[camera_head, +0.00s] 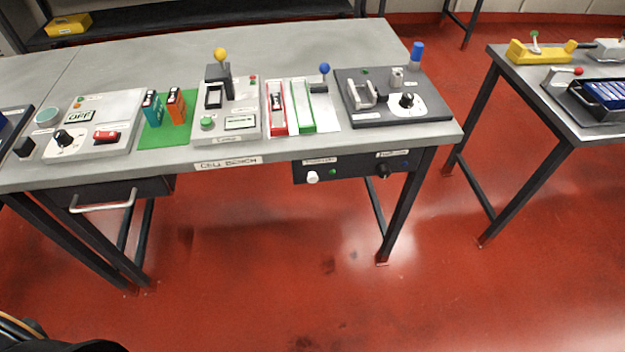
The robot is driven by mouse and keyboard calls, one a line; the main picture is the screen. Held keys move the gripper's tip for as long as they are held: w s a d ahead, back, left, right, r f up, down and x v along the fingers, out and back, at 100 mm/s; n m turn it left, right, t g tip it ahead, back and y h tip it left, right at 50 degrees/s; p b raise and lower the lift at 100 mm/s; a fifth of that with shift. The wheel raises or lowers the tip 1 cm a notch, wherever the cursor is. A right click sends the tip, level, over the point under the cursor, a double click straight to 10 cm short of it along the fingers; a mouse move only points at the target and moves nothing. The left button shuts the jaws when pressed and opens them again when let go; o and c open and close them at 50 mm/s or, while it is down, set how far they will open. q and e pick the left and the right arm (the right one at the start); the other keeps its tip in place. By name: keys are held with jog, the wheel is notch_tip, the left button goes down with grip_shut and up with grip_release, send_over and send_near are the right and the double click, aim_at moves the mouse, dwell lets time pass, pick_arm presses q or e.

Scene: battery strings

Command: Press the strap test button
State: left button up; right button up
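A dark panel (350,168) hangs under the front edge of the bench, right of its middle. It carries a white round button (313,177) at its left, a small green light (333,171) beside it, and a black knob (383,171) at its right. Small labels sit above the button and knob, too small to read surely, so I cannot confirm which control is the strap test button. Nothing touches the white button. Neither of my grippers is in view.
The bench (330,40) bears a grey device with a yellow-knobbed lever (220,55), a red and green tray (302,108), and a dark fixture plate (430,112). A drawer handle (103,203) juts out at left. The red floor (290,270) in front is clear.

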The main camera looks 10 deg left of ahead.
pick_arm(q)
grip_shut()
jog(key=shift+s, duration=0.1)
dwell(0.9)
